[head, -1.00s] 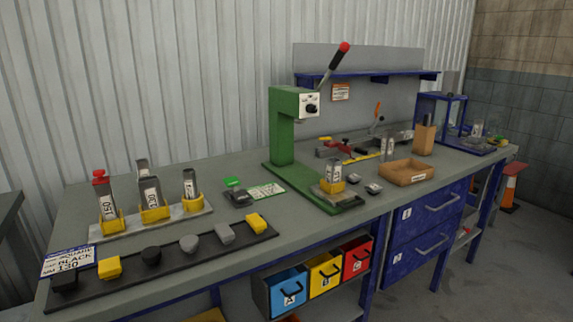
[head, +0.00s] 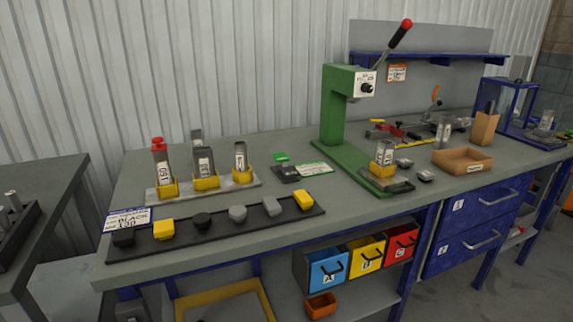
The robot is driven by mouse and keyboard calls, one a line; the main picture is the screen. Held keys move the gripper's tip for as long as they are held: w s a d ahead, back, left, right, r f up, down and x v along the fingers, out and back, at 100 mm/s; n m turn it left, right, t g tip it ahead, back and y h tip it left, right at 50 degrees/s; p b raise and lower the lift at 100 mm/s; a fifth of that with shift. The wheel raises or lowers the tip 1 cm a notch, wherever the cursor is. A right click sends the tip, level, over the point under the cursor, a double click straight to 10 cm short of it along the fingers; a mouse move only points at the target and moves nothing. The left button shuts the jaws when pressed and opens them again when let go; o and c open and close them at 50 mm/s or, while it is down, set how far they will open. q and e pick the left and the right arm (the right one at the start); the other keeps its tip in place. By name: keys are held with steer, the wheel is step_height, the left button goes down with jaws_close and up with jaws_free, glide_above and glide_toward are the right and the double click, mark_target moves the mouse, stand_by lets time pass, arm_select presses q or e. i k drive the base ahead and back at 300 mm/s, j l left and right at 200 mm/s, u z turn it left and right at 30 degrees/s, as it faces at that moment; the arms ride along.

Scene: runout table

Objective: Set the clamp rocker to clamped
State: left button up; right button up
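A small dark box (head: 286,173) lies on the workbench left of the green press (head: 338,120), beside a green-and-white card (head: 314,169). It may carry the clamp rocker, but its face is too small to read, so I cannot tell its position. A fixture with red parts (head: 381,130) and an upright orange-handled lever (head: 435,97) stands at the back behind the press. Neither of my grippers is in view.
A grey rack (head: 206,192) with yellow-based bottles and a black strip (head: 180,242) of caps occupy the bench's left part. A wooden tray (head: 462,161) lies right of the press. Another table (head: 38,178) stands at left. Coloured bins (head: 328,270) sit below.

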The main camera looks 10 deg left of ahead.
mark_target(288, 171)
steer(key=i+l, duration=0.3)
steer(key=l, duration=0.15)
steer(key=i+l, duration=0.3)
steer(key=l, duration=0.15)
steer(key=i+l+u, duration=0.1)
steer(key=i+l, duration=0.2)
steer(key=l, duration=0.15)
